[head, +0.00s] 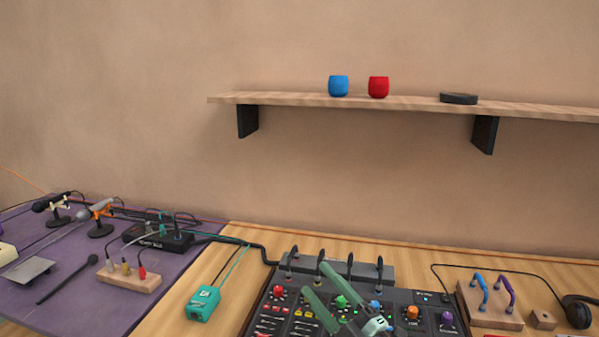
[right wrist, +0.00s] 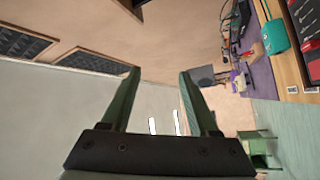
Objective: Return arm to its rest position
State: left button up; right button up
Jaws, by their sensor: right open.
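My right gripper (head: 314,279) has two green fingers and shows at the bottom centre of the head view, in front of the mixer (head: 400,310). Its fingers are spread apart with nothing between them. In the right wrist view the same open fingers (right wrist: 158,73) point into empty space, towards the walls. My left gripper is not in the head view.
A teal box (head: 203,304), a wooden block with cables (head: 130,277) and headphones (head: 578,312) lie on the table. The air above the table is free.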

jog(key=s+d+f+m+g+h, duration=0.2)
jog(key=s+d+f+m+h, duration=0.2)
jog(key=d+f+m+h, duration=0.25)
jog(key=s+d+f+m+g+h, duration=0.1)
jog(key=s+d+f+m+h, duration=0.2)
jog(key=d+f+m+h, duration=0.4)
jog(key=s+d+f+m+g+y, duration=0.15)
jog(key=s+f+g, duration=0.4)
jog(key=s, duration=0.55)
jog(key=s+d+f+m+g, duration=0.25)
jog(key=s+f+g, duration=0.3)
jog(key=s, duration=0.65)
jog(key=w+a+f+t+y+p, duration=0.2)
jog(key=w+a+f+t, duration=0.2)
jog(key=f, duration=0.5)
jog(key=shift+w+a+t, duration=0.2)
jog(key=shift+a+t, duration=0.15)
jog(key=shift+t, duration=0.65)
jog(key=shift+f, duration=0.1)
